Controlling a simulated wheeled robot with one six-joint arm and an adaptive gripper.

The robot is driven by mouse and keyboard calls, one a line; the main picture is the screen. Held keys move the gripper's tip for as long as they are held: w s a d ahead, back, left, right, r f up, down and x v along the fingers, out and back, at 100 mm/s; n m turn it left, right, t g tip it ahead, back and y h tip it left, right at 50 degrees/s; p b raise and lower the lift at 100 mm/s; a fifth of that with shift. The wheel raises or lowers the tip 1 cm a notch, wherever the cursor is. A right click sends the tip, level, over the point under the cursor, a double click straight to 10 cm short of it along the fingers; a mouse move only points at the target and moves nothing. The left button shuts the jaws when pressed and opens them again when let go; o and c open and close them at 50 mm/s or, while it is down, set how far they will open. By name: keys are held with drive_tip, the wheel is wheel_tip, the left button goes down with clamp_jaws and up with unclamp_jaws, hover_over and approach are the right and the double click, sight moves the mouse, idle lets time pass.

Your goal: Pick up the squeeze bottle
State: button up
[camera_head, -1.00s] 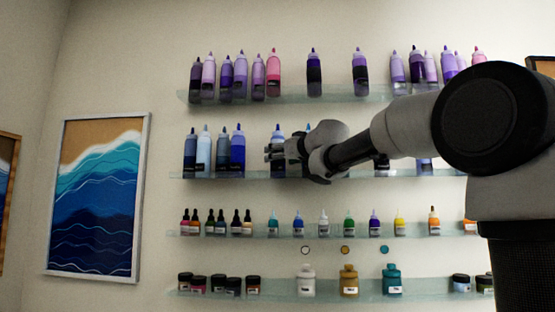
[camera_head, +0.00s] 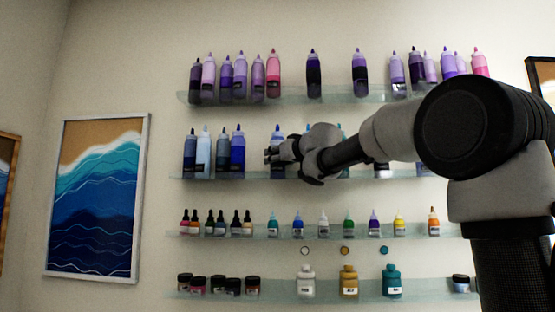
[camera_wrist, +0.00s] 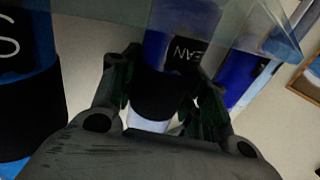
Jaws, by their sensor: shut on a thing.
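My gripper (camera_head: 272,154) is at the second shelf from the top, at the blue squeeze bottle (camera_head: 277,134). The bottle is upright, with its nozzle and shoulder showing above the fingers and its lower part below them. In the wrist view, my gripper (camera_wrist: 167,78) has a finger on each side of the bottle (camera_wrist: 160,92), shut on its dark band.
The glass second shelf (camera_head: 230,175) holds several blue bottles (camera_head: 237,153) left of my gripper; others to the right are partly behind my arm. In the wrist view, a blue bottle (camera_wrist: 30,100) stands close on the left. Shelves with bottles lie above and below.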

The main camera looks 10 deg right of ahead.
sight(279, 134)
drive_tip(key=shift+r, duration=0.1)
drive_tip(key=shift+s+r, duration=0.2)
drive_tip(key=shift+r, duration=0.95)
drive_tip(key=r, duration=0.4)
drive_tip(key=shift+s+a+r, duration=0.15)
drive_tip(key=shift+s+r, duration=0.15)
drive_tip(key=shift+r, duration=0.1)
drive_tip(key=s+a, duration=0.3)
drive_tip(key=s, duration=0.6)
drive_tip(key=s+a, duration=0.3)
drive_tip(key=s, duration=0.6)
drive_tip(key=shift+f, duration=0.15)
drive_tip(key=o, duration=0.6)
drive_tip(key=c, duration=0.6)
drive_tip(key=shift+o, duration=0.2)
